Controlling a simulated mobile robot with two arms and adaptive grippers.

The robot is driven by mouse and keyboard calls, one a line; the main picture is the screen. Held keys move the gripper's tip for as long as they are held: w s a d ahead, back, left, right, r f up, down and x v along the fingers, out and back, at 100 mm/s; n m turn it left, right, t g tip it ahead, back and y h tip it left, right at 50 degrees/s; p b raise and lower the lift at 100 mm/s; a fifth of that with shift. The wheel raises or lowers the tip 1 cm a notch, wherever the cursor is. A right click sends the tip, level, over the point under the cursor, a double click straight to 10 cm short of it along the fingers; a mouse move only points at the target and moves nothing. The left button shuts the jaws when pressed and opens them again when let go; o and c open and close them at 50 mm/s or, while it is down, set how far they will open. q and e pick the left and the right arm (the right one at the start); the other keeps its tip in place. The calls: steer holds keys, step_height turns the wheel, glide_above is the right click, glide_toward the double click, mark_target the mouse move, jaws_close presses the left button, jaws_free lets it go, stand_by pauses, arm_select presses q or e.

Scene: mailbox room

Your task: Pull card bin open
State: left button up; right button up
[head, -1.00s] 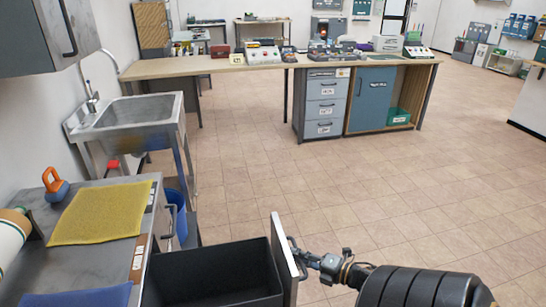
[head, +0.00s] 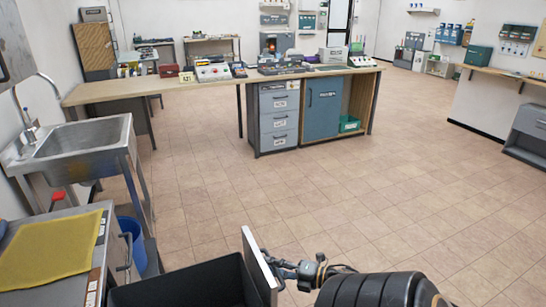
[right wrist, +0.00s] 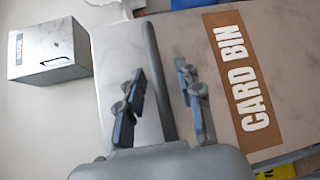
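The card bin (head: 258,263) is a pull-out with a pale front panel and a black box behind it, at the bottom of the head view. It stands out from the steel counter, so its dark inside shows. In the right wrist view its front bears a brown "CARD BIN" label (right wrist: 244,75). My right gripper (head: 283,269) is at the bar handle (right wrist: 160,75) on the front. My left gripper is not in view.
A steel counter (head: 20,292) with a yellow mat (head: 52,248) stands left of the bin, near a blue bucket (head: 133,243) and a sink (head: 80,148). A long workbench (head: 215,81) stands farther back. The tiled floor between is clear.

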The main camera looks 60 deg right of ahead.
steer(key=s+d+r, duration=0.1)
steer(key=s, duration=1)
steer(key=shift+s+d+r, duration=0.25)
steer(key=shift+s+r, duration=0.1)
steer(key=shift+s, duration=0.05)
steer(key=shift+f, duration=0.1)
